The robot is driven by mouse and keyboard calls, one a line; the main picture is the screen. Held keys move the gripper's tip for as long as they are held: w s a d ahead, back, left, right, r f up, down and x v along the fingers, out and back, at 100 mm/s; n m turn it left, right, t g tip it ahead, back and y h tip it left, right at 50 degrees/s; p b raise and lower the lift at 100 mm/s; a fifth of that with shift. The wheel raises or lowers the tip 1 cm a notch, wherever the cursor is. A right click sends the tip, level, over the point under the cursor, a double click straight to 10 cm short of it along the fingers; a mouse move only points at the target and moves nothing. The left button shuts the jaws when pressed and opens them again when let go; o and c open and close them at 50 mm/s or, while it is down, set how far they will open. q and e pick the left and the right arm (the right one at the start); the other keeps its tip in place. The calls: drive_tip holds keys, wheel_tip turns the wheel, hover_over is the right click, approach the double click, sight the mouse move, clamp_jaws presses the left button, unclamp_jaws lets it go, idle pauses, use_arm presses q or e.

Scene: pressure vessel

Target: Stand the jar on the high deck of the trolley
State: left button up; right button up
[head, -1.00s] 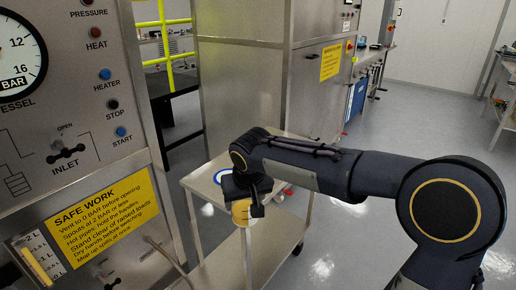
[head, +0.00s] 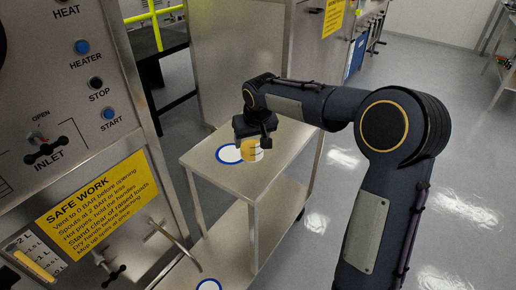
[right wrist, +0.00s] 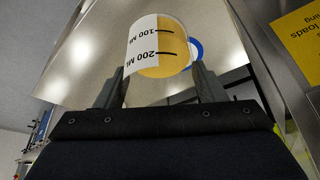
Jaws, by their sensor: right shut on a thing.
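The jar (head: 251,150) is small, with yellow contents and a white label. My right gripper (head: 254,141) is shut on it from above in the head view. In the right wrist view the jar (right wrist: 173,52) sits between the two fingers (right wrist: 160,82), with its 100 and 200 ML marks showing. The jar is over the trolley's high deck (head: 266,172), at the right side of a blue-ringed white spot (head: 227,155) and partly overlapping it in the picture. I cannot tell whether its base touches the deck. My left gripper is out of view.
The trolley's lower deck (head: 232,240) carries another blue-ringed spot (head: 209,286). A steel control panel with a yellow safety sign (head: 105,196) stands close on the left. A steel cabinet (head: 232,75) is behind the trolley. Floor is clear to the right.

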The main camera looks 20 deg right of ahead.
drive_tip(key=shift+w+d+f, duration=0.5)
drive_tip(key=shift+d+f, duration=0.05)
drive_tip(key=shift+f, duration=0.9)
drive_tip(key=shift+w+d+f, duration=0.5)
drive_tip(key=shift+d+f, duration=0.1)
drive_tip(key=shift+f, duration=0.9)
drive_tip(key=shift+w+d+f, duration=0.5)
drive_tip(key=shift+d+f, duration=0.05)
drive_tip(key=shift+f, duration=0.9)
drive_tip(key=shift+f, duration=0.2)
drive_tip(key=o, duration=1)
drive_tip(key=shift+r, duration=0.1)
drive_tip(key=shift+o, duration=0.2)
